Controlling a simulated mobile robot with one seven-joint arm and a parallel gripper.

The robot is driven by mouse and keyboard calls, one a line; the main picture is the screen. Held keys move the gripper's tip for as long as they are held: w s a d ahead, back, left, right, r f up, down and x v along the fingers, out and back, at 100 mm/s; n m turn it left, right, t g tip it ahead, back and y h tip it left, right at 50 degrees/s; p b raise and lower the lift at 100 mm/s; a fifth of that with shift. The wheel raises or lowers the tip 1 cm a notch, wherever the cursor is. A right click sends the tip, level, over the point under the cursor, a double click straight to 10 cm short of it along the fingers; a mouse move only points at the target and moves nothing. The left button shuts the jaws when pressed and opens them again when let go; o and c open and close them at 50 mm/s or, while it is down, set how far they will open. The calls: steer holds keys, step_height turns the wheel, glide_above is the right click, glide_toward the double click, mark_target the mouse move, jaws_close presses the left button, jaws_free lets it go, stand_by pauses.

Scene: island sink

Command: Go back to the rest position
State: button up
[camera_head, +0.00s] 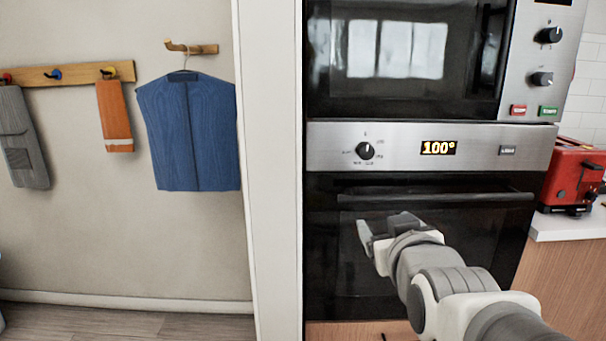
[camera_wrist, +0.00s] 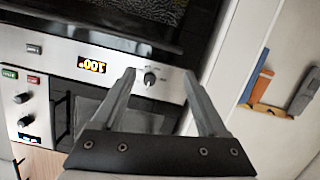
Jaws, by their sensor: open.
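My gripper (camera_head: 378,232) is in front of the lower oven door in the head view, reaching in from the lower right. In the wrist view my gripper (camera_wrist: 160,95) has its two fingers spread wide with nothing between them. The oven knob (camera_wrist: 150,79) shows between the fingertips in that view. I cannot tell how far the fingers are from the oven. The oven (camera_head: 430,260) has a closed door, a horizontal handle (camera_head: 435,198) and a display (camera_head: 438,148) reading 100°.
A microwave (camera_head: 400,60) is above the oven. A red toaster (camera_head: 572,175) stands on the counter (camera_head: 570,226) at right. A white wall edge (camera_head: 270,170) borders the oven. A blue garment (camera_head: 190,135) and an orange towel (camera_head: 114,115) hang at left. The floor (camera_head: 130,322) at left looks clear.

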steer(key=s+f+m+g, duration=0.1)
steer(key=s+f+g, duration=0.4)
steer(key=s, duration=0.3)
steer(key=s+f+m+g, duration=0.1)
steer(key=s+f+g, duration=0.35)
steer(key=s, duration=0.25)
step_height(320, 180, up, 20)
steer(key=s+p, duration=0.1)
steer(key=p, duration=1.9)
steer(key=shift+s+d, duration=0.3)
steer(key=shift+d, duration=0.05)
